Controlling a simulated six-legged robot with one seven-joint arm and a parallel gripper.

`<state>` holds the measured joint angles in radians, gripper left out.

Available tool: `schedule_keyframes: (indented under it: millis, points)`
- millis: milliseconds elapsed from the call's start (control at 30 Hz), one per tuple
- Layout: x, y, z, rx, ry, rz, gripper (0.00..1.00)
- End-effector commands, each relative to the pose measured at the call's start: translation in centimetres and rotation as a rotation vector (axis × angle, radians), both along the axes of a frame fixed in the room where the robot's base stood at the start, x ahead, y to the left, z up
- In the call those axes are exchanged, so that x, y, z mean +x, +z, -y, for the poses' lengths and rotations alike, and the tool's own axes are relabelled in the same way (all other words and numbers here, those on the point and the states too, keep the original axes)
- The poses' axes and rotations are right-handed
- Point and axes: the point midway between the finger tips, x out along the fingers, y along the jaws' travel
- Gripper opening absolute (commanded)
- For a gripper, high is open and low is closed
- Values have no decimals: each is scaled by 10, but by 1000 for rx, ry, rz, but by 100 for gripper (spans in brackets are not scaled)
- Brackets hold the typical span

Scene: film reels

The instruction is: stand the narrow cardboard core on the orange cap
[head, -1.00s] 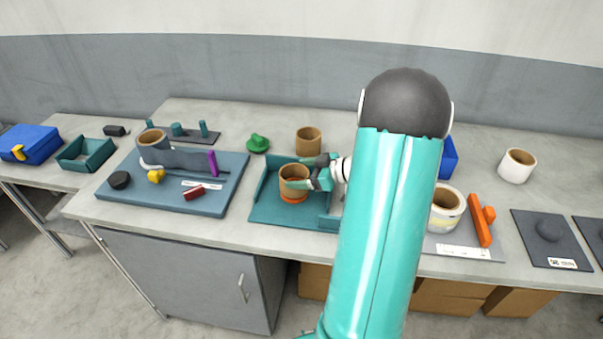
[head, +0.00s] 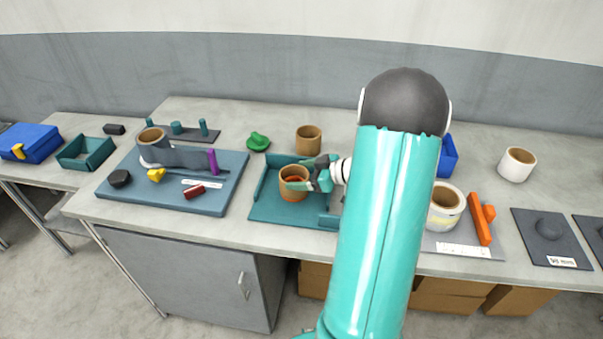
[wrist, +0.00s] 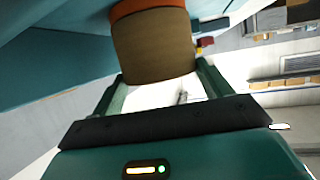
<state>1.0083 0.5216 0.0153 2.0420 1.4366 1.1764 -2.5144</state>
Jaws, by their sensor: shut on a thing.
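The narrow cardboard core (head: 293,193) is upright in the teal tray, with my gripper (head: 299,175) shut on it from the right. The orange cap (head: 294,179) shows inside the core's open top in the head view. In the wrist view the brown core (wrist: 153,47) fills the space between my fingers. An orange band of the cap (wrist: 140,6) borders the core's end there, beside the teal tray surface. The core looks lowered around the cap's raised middle; whether it sits fully down is hard to tell.
The teal tray (head: 268,209) has raised walls around the core. Another brown core (head: 308,138) and a green part (head: 258,142) stand behind. A blue board (head: 210,205) with several parts lies left. A white-wrapped roll (head: 440,218) and an orange part (head: 480,220) lie right.

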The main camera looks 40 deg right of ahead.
Motion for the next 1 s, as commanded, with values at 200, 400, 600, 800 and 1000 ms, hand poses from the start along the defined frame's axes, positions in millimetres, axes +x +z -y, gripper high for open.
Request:
schedule_keyframes:
  millis: [200,400,600,800,1000]
  points:
    - [0,-1,0,0,0,0,87]
    - [0,-1,0,0,0,0,87]
    - [-9,3,5,-1,-2,-1,87]
    - [-21,9,11,0,-2,0,87]
    - [-34,14,17,-1,-1,1,87]
